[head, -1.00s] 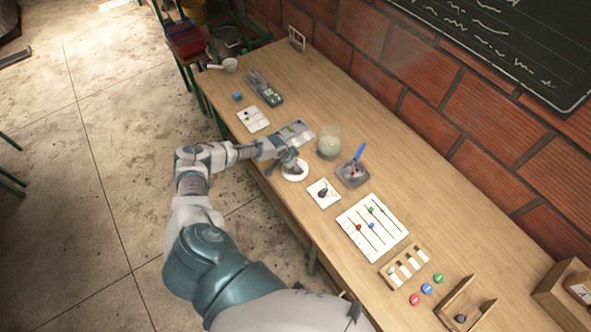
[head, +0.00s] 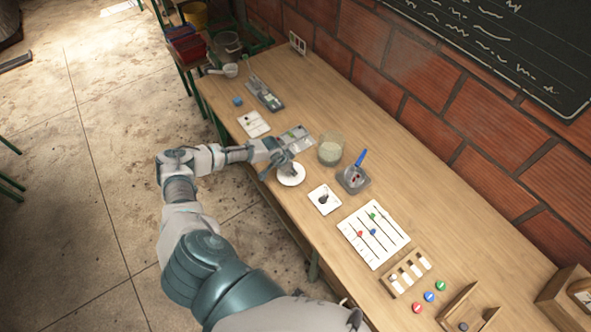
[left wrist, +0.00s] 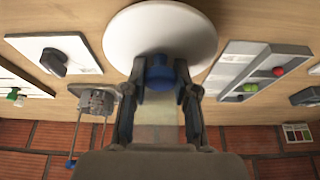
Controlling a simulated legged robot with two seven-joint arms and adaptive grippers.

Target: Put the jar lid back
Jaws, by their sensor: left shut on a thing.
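The jar lid (head: 291,176) is a round white disc at the front edge of the table. In the left wrist view the lid (left wrist: 160,28) shows a blue knob (left wrist: 160,76). My left gripper (head: 287,166) is shut on this knob, one finger on each side. Whether the lid touches the table or hangs just above it, I cannot tell. The glass jar (head: 331,149) stands open behind and to the right of the lid, with pale greenish contents. In the left wrist view the jar is mostly hidden behind my gripper. My right gripper is not in view.
A white card with a dark knob (head: 324,199) lies right of the lid. A grey panel (head: 296,139) lies left of the jar. A slider board (head: 373,234) is further right. The brick wall is behind.

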